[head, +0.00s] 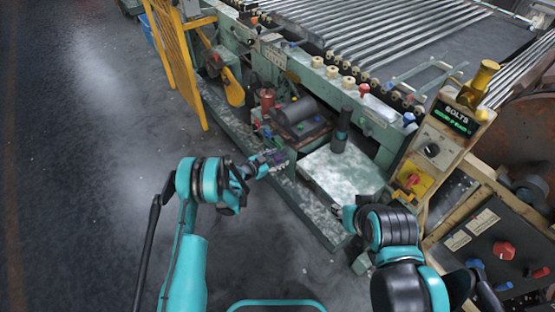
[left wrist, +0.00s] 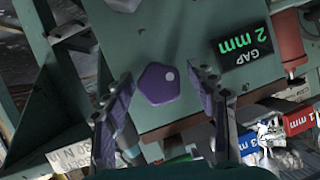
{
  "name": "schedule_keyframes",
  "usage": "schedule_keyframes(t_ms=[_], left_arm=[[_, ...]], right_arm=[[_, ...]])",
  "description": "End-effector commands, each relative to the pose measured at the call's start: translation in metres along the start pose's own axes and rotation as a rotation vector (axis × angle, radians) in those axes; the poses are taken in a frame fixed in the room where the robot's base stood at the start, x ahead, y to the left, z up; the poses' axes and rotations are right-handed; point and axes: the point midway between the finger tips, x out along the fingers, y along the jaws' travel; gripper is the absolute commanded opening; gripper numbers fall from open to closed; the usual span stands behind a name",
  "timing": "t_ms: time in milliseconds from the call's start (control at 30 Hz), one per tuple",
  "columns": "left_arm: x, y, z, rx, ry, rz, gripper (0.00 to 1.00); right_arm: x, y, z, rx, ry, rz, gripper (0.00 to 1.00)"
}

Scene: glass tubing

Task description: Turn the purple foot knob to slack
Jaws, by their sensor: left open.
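The purple foot knob (left wrist: 159,84) is five-sided, with a white dot near its upper right, on a green panel (left wrist: 165,35) in the left wrist view. My left gripper (left wrist: 160,80) is open, with one purple-faced finger on each side of the knob. Gaps show between the knob and both fingers. In the head view my left gripper (head: 268,162) is at the low front of the green machine; the knob cannot be made out clearly there. My right gripper (head: 341,211) is over the pale plate's near edge, small and partly hidden by its wrist.
A display reading "GAP 2 mm" (left wrist: 244,47) is right of the knob. Red and blue "mm" tags (left wrist: 297,121) lie below it. The left floor is clear.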

Motion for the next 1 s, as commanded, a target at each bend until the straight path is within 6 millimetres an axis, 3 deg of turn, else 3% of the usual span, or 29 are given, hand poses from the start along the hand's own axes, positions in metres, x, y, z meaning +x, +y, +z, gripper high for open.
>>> schedule_keyframes(t_ms=[100,300,667,1000], left_arm=[[-0.0003,-0.0001,-0.0002,0.0,0.0,0.0,0.58],[-0.0004,-0.0001,-0.0001,0.0,0.0,0.0,0.07],[-0.0004,-0.0003,0.0,-0.043,-0.005,0.02,0.07],[-0.0004,-0.0016,0.0004,-0.243,-0.024,0.106,0.07]], right_arm=[[-0.0003,0.0,-0.0003,0.0,0.0,0.0,0.4],[-0.0003,0.0,-0.0003,0.0,0.0,0.0,0.4],[-0.0002,0.0,-0.0002,0.0,0.0,0.0,0.4],[-0.0002,0.0,-0.0002,0.0,0.0,0.0,0.4]])
